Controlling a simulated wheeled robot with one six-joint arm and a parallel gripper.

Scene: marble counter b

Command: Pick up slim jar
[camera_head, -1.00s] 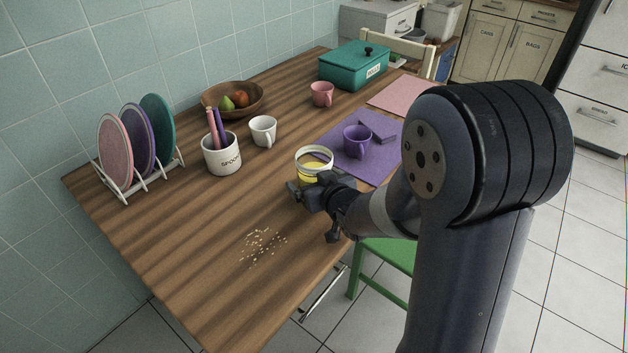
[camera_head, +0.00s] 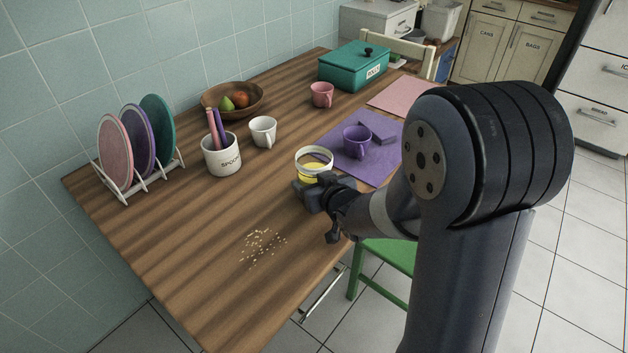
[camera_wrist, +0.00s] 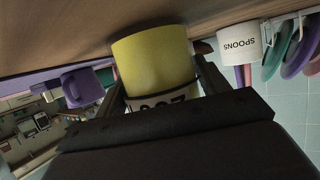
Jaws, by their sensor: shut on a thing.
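The slim jar (camera_head: 313,161) has a white rim and a yellow part below it, and stands near the table's right edge in the head view. In the wrist view the jar (camera_wrist: 155,68) appears upside down, yellow with a white band and dark lettering partly hidden by my gripper. My gripper (camera_head: 309,188) is shut on the jar, with one finger on each side of it. In the wrist view the gripper (camera_wrist: 160,90) shows its fingers beside the jar's walls. Whether the jar touches the table is hard to tell.
A purple mug (camera_head: 356,141) stands on a purple mat (camera_head: 345,168) behind the jar. A white spoons crock (camera_head: 221,157), a white mug (camera_head: 263,131) and a plate rack (camera_head: 140,186) stand left. Crumbs (camera_head: 262,246) lie in front. The table's middle is clear.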

